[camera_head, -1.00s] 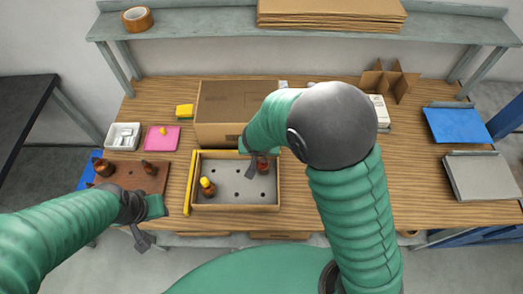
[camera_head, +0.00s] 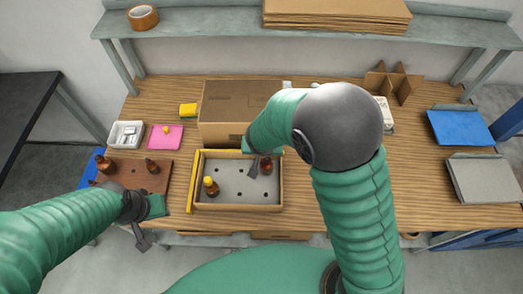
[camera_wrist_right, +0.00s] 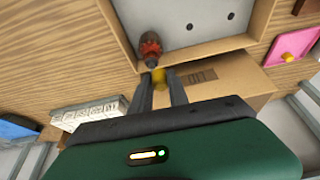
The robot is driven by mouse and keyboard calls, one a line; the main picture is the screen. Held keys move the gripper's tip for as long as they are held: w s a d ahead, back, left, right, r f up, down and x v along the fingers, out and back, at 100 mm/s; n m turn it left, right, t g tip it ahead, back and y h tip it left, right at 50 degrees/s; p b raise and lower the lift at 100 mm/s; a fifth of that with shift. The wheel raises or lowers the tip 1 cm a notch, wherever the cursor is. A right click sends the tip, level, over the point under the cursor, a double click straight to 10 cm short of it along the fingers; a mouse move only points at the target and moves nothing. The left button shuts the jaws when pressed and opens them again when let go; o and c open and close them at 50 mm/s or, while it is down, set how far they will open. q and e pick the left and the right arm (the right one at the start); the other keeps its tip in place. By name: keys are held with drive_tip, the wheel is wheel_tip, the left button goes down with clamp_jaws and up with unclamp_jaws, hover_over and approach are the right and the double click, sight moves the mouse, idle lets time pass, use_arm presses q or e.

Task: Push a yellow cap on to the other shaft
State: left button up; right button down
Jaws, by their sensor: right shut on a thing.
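A grey tray with a cardboard-coloured rim (camera_head: 237,208) holds two armatures in the head view. The left armature (camera_head: 211,189) stands upright with a yellow cap on top. The right armature (camera_head: 267,167) stands near the tray's back right and shows no yellow cap there. My right gripper (camera_head: 254,170) is beside it. In the right wrist view, my right gripper (camera_wrist_right: 161,85) is shut on a yellow cap (camera_wrist_right: 159,76), close to the shaft end of the reddish armature (camera_wrist_right: 150,47). I cannot tell whether they touch. My left gripper (camera_head: 146,240) hangs near the table's front edge; its jaws are unclear.
A brown board (camera_head: 133,178) with armatures lies left of the tray. A pink mat (camera_head: 158,142) bears another yellow cap (camera_head: 165,129). A cardboard box (camera_head: 225,105) stands behind the tray, close to my right arm. The table to the right is mostly clear.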

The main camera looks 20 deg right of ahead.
drive_tip(key=shift+d, duration=0.15)
drive_tip(key=shift+d, duration=0.8)
drive_tip(key=shift+a, duration=0.1)
drive_tip(key=shift+f, duration=0.15)
drive_tip(key=shift+f+b, duration=0.65)
drive_tip(key=shift+b, duration=0.4)
drive_tip(key=shift+r+p, duration=1)
drive_tip(key=shift+r, duration=0.2)
